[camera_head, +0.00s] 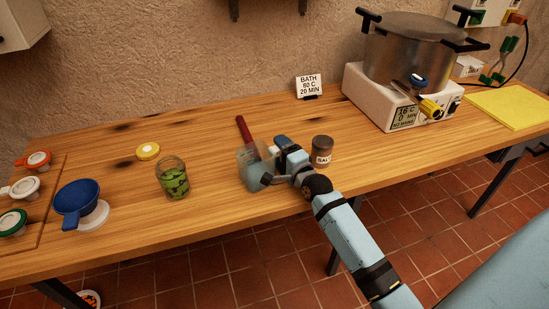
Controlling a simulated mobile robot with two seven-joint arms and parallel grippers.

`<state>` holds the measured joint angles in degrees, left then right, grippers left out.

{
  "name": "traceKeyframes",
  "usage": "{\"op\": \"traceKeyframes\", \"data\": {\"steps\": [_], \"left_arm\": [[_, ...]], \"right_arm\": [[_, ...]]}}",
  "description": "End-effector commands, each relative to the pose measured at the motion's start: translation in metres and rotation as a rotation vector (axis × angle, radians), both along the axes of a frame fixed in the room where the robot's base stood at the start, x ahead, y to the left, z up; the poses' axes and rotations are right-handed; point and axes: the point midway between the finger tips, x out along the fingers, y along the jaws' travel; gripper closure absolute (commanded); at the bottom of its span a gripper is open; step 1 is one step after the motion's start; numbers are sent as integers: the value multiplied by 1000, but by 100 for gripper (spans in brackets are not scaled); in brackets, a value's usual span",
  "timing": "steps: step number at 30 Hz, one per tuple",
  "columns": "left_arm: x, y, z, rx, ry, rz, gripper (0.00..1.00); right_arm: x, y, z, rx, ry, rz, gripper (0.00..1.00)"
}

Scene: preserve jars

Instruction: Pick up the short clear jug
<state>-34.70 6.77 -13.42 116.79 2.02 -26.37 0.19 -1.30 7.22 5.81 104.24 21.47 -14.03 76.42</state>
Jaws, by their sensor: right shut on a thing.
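The short clear jug (249,177) stands near the front middle of the wooden table in the head view. It looks pale and see-through, and a red-handled tool (243,129) rises behind or out of it; I cannot tell which. My right gripper (264,168) reaches in from the lower right and is shut on the jug's right side. The gripper hides that side of the jug. I cannot tell if the jug's base is off the table. My left gripper is not in view.
A brown salt jar (322,151) stands close right of my gripper. An open jar of green pickles (173,178) and a yellow lid (148,152) are left. A blue funnel (77,200) is farther left. A large pot (411,50) sits on a white heater (372,98) behind right.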

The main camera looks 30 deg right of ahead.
Motion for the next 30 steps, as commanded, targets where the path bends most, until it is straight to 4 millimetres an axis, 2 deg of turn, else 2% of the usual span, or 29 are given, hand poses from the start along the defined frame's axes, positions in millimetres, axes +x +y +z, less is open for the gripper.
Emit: {"op": "traceKeyframes", "data": {"steps": [5,8,21,24,30], "left_arm": [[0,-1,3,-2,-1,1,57],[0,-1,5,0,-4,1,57],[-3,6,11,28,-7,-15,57],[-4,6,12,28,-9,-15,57],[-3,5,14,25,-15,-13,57]], "right_arm": [[0,0,17,2,-6,-1,53],[0,0,34,3,-7,-1,53],[0,0,155,2,-8,0,53],[0,0,175,2,-8,0,53],[0,0,196,1,-4,0,53]]}}
